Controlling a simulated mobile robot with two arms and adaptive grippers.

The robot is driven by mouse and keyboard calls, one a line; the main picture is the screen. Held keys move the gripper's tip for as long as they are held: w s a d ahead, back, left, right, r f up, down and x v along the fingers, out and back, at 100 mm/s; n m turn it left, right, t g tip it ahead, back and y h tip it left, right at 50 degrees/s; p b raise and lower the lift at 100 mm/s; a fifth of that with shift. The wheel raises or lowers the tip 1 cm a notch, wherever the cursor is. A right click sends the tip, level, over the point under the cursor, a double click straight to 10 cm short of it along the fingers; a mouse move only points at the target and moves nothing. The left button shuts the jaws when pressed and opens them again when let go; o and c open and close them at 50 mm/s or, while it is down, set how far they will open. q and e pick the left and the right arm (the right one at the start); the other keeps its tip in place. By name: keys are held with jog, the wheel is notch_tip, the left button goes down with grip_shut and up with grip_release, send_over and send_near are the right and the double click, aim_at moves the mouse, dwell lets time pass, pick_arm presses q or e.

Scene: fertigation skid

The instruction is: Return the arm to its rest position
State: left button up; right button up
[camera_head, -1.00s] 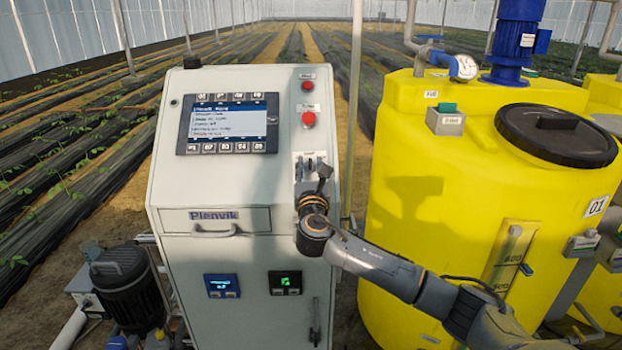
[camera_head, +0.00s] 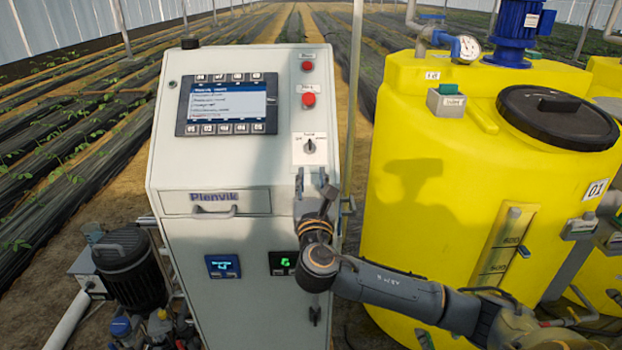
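My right arm (camera_head: 400,292) comes in from the lower right. Its gripper (camera_head: 312,180) is in front of the right side of the white control cabinet (camera_head: 185,262), below the rotary selector switch (camera_head: 309,147). Its two dark fingers point up and stand apart, with nothing seen between them. The switch is in full view and clear of the fingers. My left gripper is not in view.
The cabinet has a screen (camera_head: 228,104), two red buttons and a drawer handle (camera_head: 213,212). A yellow tank (camera_head: 430,190) with a black lid (camera_head: 557,125) stands close at the right, behind my arm. A pump (camera_head: 128,268) stands at the lower left.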

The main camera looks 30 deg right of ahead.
jog(key=s+a+f+m+g+y, duration=0.35)
jog(key=s+f+m, duration=0.35)
jog(key=f, duration=0.4)
jog(key=s+a+f+m+g+y, duration=0.2)
jog(key=s+a+f+m+g, duration=0.25)
jog(key=s+f+m, duration=0.4)
jog(key=s+a+f+m+g+y, duration=0.35)
jog(key=s+f+m, duration=0.2)
jog(key=s, duration=0.25)
jog(key=s+a+f+m+g+y, duration=0.2)
jog(key=s+a+f+m, duration=0.2)
jog(key=s+m, duration=0.4)
notch_tip(320, 180, down, 30)
jog(key=s+n+g+b, duration=0.1)
jog(key=s+n+b, duration=0.1)
jog(key=s, duration=0.1)
jog(key=s+d+f+g+b, duration=0.1)
jog(key=s+d+f+b, duration=0.1)
jog(key=s+f, duration=1.3)
jog(key=shift+s+d+f, duration=0.4)
jog(key=shift+f, duration=0.35)
